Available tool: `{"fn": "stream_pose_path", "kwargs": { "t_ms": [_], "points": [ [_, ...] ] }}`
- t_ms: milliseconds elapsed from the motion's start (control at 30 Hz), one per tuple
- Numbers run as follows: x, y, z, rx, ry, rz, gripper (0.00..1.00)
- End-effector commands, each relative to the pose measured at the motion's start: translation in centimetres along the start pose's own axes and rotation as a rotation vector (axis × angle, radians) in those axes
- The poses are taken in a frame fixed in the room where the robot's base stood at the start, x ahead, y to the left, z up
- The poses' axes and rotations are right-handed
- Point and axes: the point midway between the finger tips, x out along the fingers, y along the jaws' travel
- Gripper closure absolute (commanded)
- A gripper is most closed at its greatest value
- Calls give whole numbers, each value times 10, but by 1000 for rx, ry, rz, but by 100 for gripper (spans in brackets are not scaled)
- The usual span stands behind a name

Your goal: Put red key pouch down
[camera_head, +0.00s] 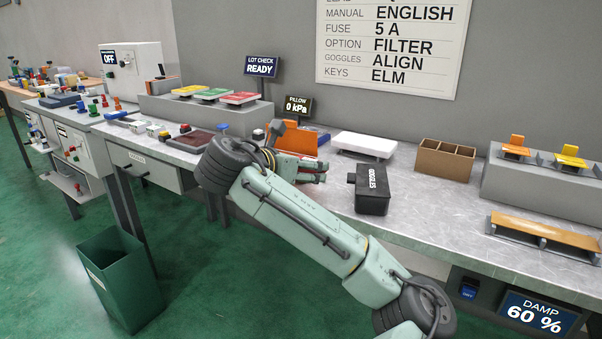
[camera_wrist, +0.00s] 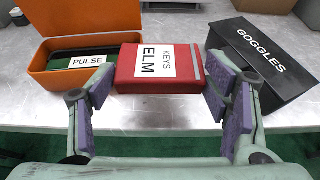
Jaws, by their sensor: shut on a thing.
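The red key pouch (camera_wrist: 128,65), with a white label reading KEYS ELM, lies between the two fingers of my gripper (camera_wrist: 158,88) in the wrist view. My gripper is shut on the pouch by its left and right sides. The pouch is level with its label up, at or just above the grey bench top (camera_wrist: 150,112); I cannot tell whether it touches the bench. In the head view my gripper (camera_head: 318,174) is low over the bench, and the arm hides much of the pouch.
An open orange box (camera_wrist: 50,78) with a dark green item labelled PULSE stands close on the left. A black GOGGLES box (camera_wrist: 262,57) stands close on the right. A white tray (camera_head: 366,144) and brown divided box (camera_head: 430,160) are farther along. The front bench strip is clear.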

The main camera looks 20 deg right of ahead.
Motion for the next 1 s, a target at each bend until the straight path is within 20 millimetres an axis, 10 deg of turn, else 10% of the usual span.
{"fn": "stream_pose_path", "kwargs": {
  "t_ms": [600,633,1000],
  "points": [
    [8,0,-19,2,-1,1,57],
    [8,0,-19,2,-1,1,29],
    [7,0,-18,1,-1,1,10]
  ]
}}
